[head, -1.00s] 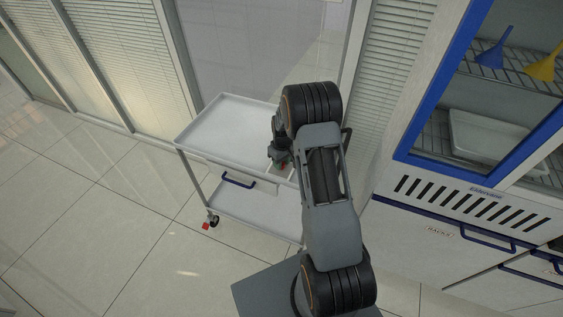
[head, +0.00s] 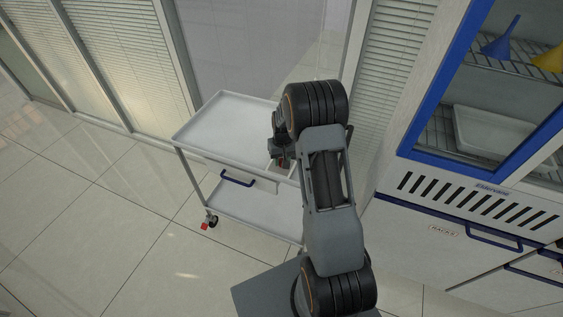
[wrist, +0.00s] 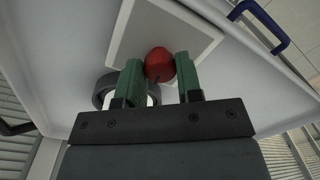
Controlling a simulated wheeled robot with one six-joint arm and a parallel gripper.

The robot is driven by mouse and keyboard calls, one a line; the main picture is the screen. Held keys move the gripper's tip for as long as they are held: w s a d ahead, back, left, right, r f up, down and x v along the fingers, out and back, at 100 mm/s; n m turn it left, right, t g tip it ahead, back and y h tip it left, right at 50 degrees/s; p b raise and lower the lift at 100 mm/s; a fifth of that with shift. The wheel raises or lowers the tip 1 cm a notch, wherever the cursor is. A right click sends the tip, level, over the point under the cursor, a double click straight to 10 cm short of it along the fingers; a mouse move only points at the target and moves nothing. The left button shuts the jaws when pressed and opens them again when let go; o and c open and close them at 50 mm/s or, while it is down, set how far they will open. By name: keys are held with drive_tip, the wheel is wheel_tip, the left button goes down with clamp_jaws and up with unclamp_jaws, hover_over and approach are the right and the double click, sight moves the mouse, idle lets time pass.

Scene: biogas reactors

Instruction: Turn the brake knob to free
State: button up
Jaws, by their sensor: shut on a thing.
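The red brake knob (wrist: 159,63) shows in the wrist view as a round red shape in front of a pale square plate (wrist: 140,35). My gripper (wrist: 160,72) has its two green fingers on either side of the knob and is shut on it. The fingers hide parts of the knob's sides, and I see no mark of its setting. In the head view my gripper (head: 281,155) is at the right end of the white cart (head: 222,124).
The cart has a blue handle (head: 237,179), a lower shelf and a caster with a red part (head: 204,226). A dark ring (wrist: 102,91) is partly hidden behind the left finger. A blue-framed cabinet (head: 478,130) stands right. Open floor lies left.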

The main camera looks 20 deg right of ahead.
drive_tip(key=m+b, duration=0.1)
drive_tip(key=m, duration=0.2)
drive_tip(key=shift+m+b, duration=0.7)
drive_tip(key=shift+m, duration=1.2)
drive_tip(key=o, duration=0.9)
drive_tip(key=shift+o, duration=0.2)
wheel_tip(320, 180, up, 14)
drive_tip(key=shift+s+d+b, duration=0.2)
drive_tip(key=shift+d+b, duration=0.05)
drive_tip(key=shift+b, duration=0.2)
drive_tip(key=shift+f, duration=0.1)
